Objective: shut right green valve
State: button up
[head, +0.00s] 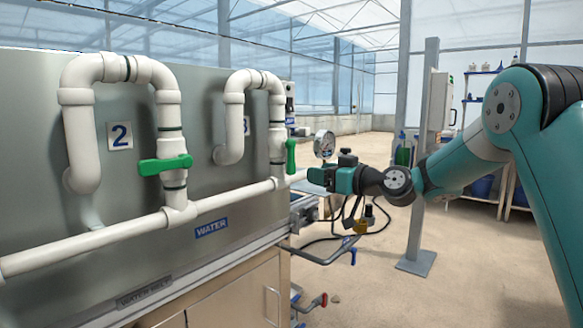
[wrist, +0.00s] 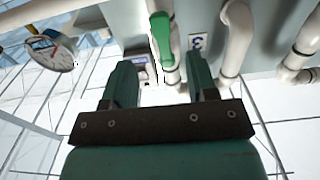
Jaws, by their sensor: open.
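The right green valve handle (head: 291,156) stands upright along the right white pipe (head: 277,130), by the panel marked 3. In the wrist view the green handle (wrist: 161,38) shows ahead of my fingers, in line with the gap between them. My gripper (head: 312,177) is just right of and a little below the handle in the head view. In the wrist view my gripper (wrist: 161,75) has its two fingers wide apart with nothing between them. It appears apart from the handle. The left green valve handle (head: 165,165) lies across its pipe, near the label 2.
A round pressure gauge (head: 325,144) stands close behind my gripper; it also shows in the wrist view (wrist: 52,50). A white horizontal pipe (head: 110,240) runs below the valves. A grey post (head: 422,150) stands behind my arm. Open floor lies to the right.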

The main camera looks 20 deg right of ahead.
aim_at(293, 168)
jog(key=p+x, duration=0.1)
jog(key=x, duration=0.8)
jog(key=shift+w+a, duration=0.15)
grip_shut()
